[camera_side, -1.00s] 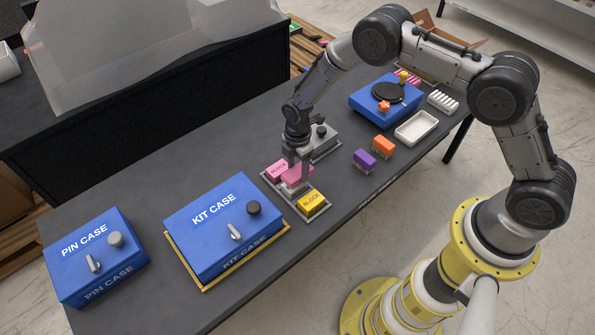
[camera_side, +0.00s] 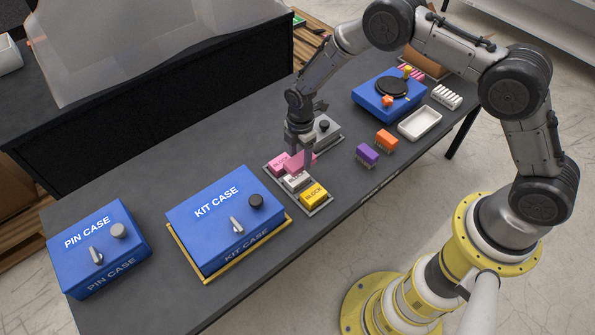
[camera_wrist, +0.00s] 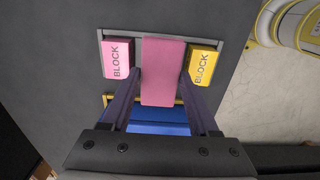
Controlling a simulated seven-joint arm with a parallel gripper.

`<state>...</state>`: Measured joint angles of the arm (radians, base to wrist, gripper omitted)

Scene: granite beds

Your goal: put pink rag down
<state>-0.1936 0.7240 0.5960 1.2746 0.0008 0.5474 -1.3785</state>
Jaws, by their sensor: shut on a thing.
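The pink rag (camera_side: 301,161) is a flat pink piece held between my gripper's fingers (camera_side: 300,151). In the wrist view the rag (camera_wrist: 162,72) hangs between the two dark fingers and covers the middle of the block tray. The grey tray (camera_side: 322,210) holds a pink block (camera_side: 278,163), a white block (camera_side: 295,181) and a yellow block (camera_side: 314,195). The rag appears just above the white block, close to the pink block; the exact gap is hard to tell. The white block is hidden in the wrist view.
A grey box with a black knob (camera_side: 325,131) stands right behind the tray. The blue kit case (camera_side: 215,225) is to the left, the pin case (camera_side: 95,250) farther left. Purple (camera_side: 367,154) and orange (camera_side: 386,139) blocks and a white tray (camera_side: 420,123) lie right. Bare table lies behind the kit case.

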